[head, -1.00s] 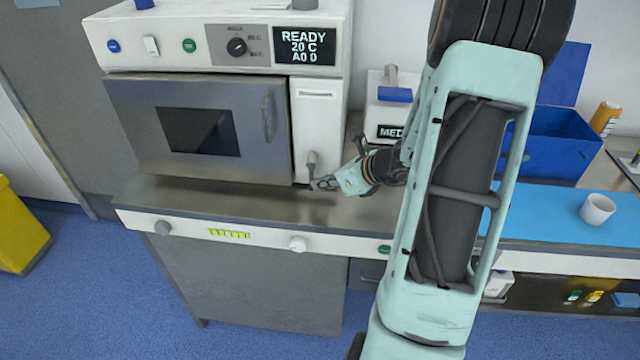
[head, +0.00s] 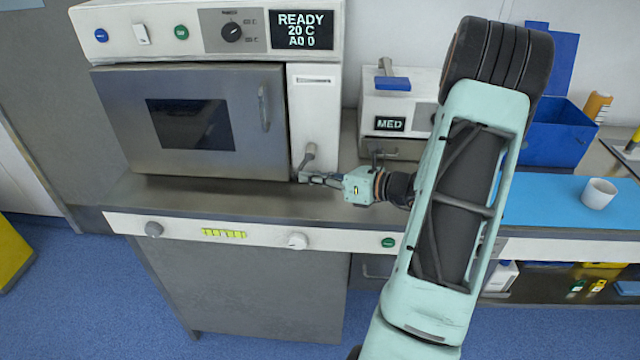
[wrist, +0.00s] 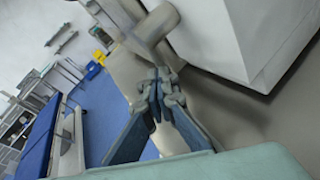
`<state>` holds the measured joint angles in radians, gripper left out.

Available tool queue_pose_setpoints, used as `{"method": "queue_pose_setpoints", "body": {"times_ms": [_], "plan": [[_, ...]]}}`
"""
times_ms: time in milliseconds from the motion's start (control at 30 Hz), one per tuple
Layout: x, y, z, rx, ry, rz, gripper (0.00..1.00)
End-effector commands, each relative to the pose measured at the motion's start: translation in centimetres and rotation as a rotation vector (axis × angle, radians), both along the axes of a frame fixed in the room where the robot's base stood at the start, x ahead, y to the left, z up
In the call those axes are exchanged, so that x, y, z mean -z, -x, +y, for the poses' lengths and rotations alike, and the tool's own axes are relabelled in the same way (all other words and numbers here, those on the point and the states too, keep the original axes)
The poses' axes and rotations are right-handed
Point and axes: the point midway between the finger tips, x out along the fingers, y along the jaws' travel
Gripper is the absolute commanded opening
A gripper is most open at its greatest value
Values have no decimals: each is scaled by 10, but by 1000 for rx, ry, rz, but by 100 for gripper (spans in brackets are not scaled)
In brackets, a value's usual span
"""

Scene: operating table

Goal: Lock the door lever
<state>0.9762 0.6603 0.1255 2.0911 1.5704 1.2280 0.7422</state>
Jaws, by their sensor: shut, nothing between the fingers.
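The door lever (head: 307,157) is a small grey handle low on the white panel (head: 315,112) right of the oven-like machine's door. It is tilted, with its knob toward the upper right. The grey door (head: 190,122) with a dark window looks closed or nearly so. My gripper (head: 306,179) is shut and empty, just below the lever. In the wrist view its fingertips (wrist: 160,92) meet close to a grey bar with a rounded end, apparently the lever (wrist: 152,24). I cannot tell whether they touch.
A display (head: 300,30) above the door reads READY. A smaller white machine (head: 398,105) marked MED stands to the right. A blue bin (head: 555,135) and a white cup (head: 598,193) are further right. The steel counter (head: 220,198) before the door is clear.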

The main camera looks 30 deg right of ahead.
Motion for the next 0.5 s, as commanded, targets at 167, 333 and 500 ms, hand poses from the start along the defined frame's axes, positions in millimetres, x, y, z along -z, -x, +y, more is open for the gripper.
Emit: {"method": "queue_pose_setpoints", "body": {"times_ms": [167,333,500], "plan": [[5,-5,6,2,-144,-96,0],[0,-10,13,2,-280,-186,0],[-8,-14,19,1,-366,-252,0]]}}
